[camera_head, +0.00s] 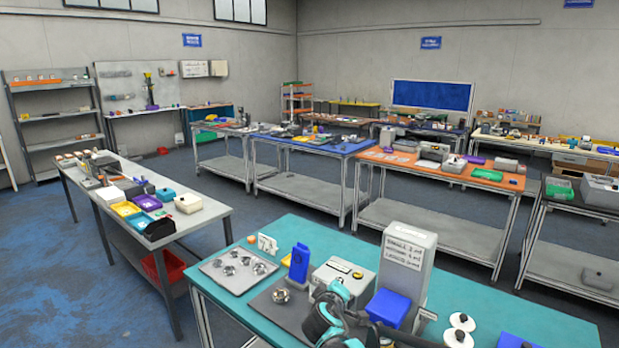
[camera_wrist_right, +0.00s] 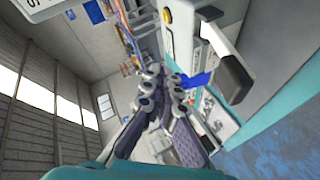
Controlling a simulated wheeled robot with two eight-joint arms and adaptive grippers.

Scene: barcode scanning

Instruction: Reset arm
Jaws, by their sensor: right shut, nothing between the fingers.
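My right gripper (camera_head: 334,312) shows at the bottom middle of the head view, over the front of the teal table (camera_head: 455,291). It is partly cut off by the frame's bottom edge. In the right wrist view my gripper (camera_wrist_right: 166,84) has its fingers together, with nothing between them. It appears close to a grey box (camera_head: 342,278) and a blue block (camera_head: 388,307) on the table; whether it touches either cannot be told. My left gripper is not in view.
A tall grey machine (camera_head: 407,258), a blue device (camera_head: 300,262), a grey plate with metal parts (camera_head: 215,273), a dark mat (camera_head: 265,310) and white round pieces (camera_head: 462,321) crowd the teal table. Its right end is fairly clear. A grey workbench (camera_head: 203,213) stands left.

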